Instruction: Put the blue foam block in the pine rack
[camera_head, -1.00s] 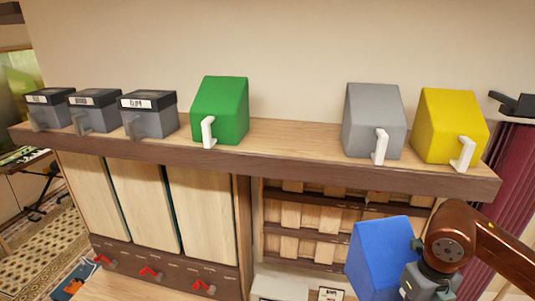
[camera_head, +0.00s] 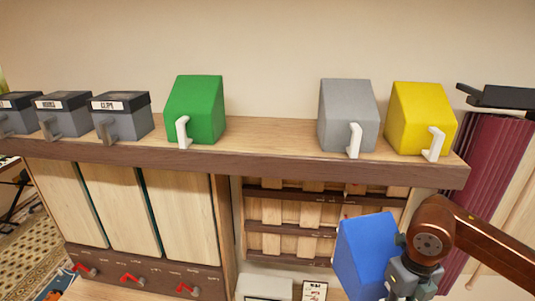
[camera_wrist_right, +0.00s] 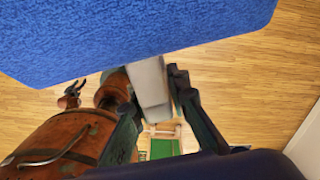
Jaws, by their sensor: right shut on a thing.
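The blue foam block (camera_head: 362,250) is held in the air at the lower right of the head view, in front of the wooden rack. My right gripper (camera_head: 404,278) is at its right side. In the right wrist view, the block (camera_wrist_right: 130,35) fills the top and its pale handle (camera_wrist_right: 150,88) sits between the fingers of my right gripper (camera_wrist_right: 156,95). The pine rack (camera_head: 265,133) has a pale top board with a dark front edge. A small dark claw, apparently my left gripper (camera_wrist_right: 72,95), shows far off; its jaw state is unclear.
Green (camera_head: 195,108), grey (camera_head: 348,115) and yellow (camera_head: 421,120) blocks with white handles stand on the top board. A bare gap lies between green and grey. Grey boxes (camera_head: 122,118) stand left. A slatted shelf (camera_head: 285,215) is below; a maroon curtain (camera_head: 490,170) hangs right.

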